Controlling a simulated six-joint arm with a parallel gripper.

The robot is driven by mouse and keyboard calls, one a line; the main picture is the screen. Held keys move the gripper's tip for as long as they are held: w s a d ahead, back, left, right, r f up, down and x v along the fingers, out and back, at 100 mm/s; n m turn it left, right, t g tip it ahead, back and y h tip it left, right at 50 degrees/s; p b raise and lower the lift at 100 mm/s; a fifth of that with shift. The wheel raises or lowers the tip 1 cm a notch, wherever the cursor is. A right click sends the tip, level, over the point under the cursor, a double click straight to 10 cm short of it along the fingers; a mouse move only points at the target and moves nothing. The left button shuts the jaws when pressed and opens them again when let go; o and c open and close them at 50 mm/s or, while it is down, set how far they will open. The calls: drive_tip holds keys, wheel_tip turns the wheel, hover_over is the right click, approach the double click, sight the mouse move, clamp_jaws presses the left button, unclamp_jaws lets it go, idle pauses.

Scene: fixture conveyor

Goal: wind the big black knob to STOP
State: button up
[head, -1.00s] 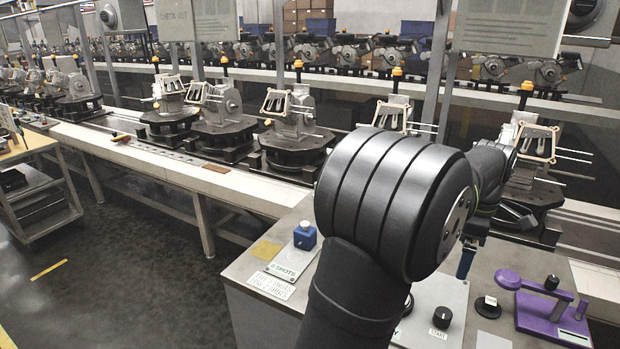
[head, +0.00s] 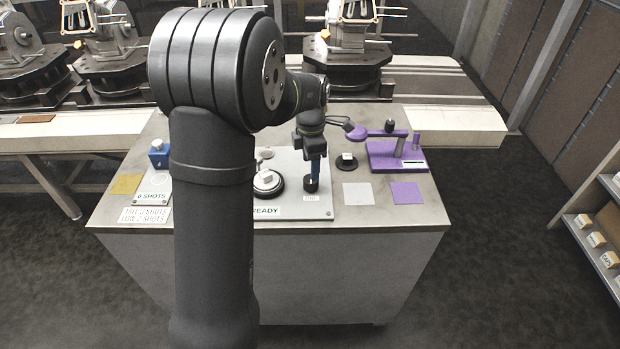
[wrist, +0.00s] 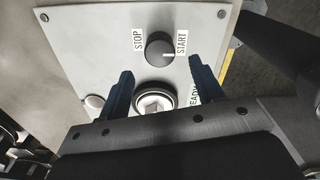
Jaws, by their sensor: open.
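The black knob (wrist: 157,47) stands on a pale metal panel (wrist: 95,35), between the STOP label (wrist: 138,39) and the START label (wrist: 181,43). Its white mark points to the START side. In the head view the knob (head: 311,186) is partly hidden by my gripper (head: 315,172), which points down over it. In the wrist view my gripper (wrist: 160,68) is open, with one blue finger on each side and the knob just beyond the fingertips. I cannot tell whether the fingers touch it; nothing is held.
A black-ringed part with a white square top (head: 267,182) is left of the knob. A black dial (head: 346,162) and a purple lever fixture (head: 385,155) stand right. A blue block (head: 159,155) is at the left. My arm hides part of the bench (head: 400,212).

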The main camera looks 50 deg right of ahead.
sight(311, 184)
wheel_tip(311, 184, down, 6)
drive_tip(key=shift+f, duration=0.25)
drive_tip(key=c, duration=1)
